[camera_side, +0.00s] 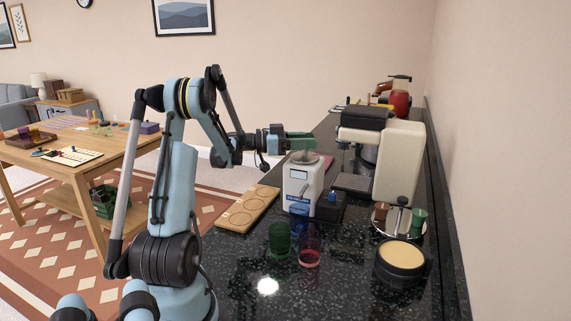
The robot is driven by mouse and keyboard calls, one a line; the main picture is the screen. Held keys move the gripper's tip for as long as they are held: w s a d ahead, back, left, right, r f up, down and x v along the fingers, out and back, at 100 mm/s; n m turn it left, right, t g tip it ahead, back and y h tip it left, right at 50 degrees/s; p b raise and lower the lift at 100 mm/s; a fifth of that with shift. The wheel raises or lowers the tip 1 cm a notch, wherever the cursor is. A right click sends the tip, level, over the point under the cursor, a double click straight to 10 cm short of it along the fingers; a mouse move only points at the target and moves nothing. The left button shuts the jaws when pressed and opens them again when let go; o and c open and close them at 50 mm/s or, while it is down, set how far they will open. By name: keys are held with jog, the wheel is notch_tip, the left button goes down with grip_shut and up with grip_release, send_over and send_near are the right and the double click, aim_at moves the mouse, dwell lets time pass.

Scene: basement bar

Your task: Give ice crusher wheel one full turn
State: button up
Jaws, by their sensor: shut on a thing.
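The ice crusher (302,187) is a white upright box with a small window and a blue label, standing on the black counter. The grey wheel (305,158) lies on its top. My gripper (308,143) reaches in from the left, level, with green fingers just above the crusher's top. It is shut on part of the wheel, but the fingers hide the exact grip point. A blue-tinted cup (299,216) stands at the front of the crusher.
A green glass (279,239) and a red glass (309,248) stand in front. A wooden board (247,209) lies left. A cream mixer-like machine (397,165) and a round black tub (402,262) stand right. The front of the black counter (330,295) is clear.

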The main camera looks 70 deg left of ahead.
jog(key=m+g+h, duration=0.2)
jog(key=h, duration=0.1)
jog(key=m+g+h, duration=0.2)
jog(key=m+h, duration=0.1)
jog(key=h, duration=0.1)
jog(key=shift+w+m+g, duration=0.1)
jog(key=shift+m+g, duration=0.2)
jog(key=shift+d+g+h, duration=0.1)
jog(key=shift+g+h, duration=0.2)
jog(key=shift+h, duration=0.1)
jog(key=o, duration=0.9)
jog(key=shift+o, duration=0.2)
jog(key=shift+r, duration=0.1)
jog(key=r, duration=0.4)
jog(key=shift+d+r, duration=0.2)
jog(key=shift+d, duration=0.05)
jog(key=w+d+r, duration=0.1)
jog(key=d+r, duration=0.5)
jog(key=d, duration=0.5)
jog(key=shift+w+r, duration=0.25)
jog(key=shift+w, duration=0.15)
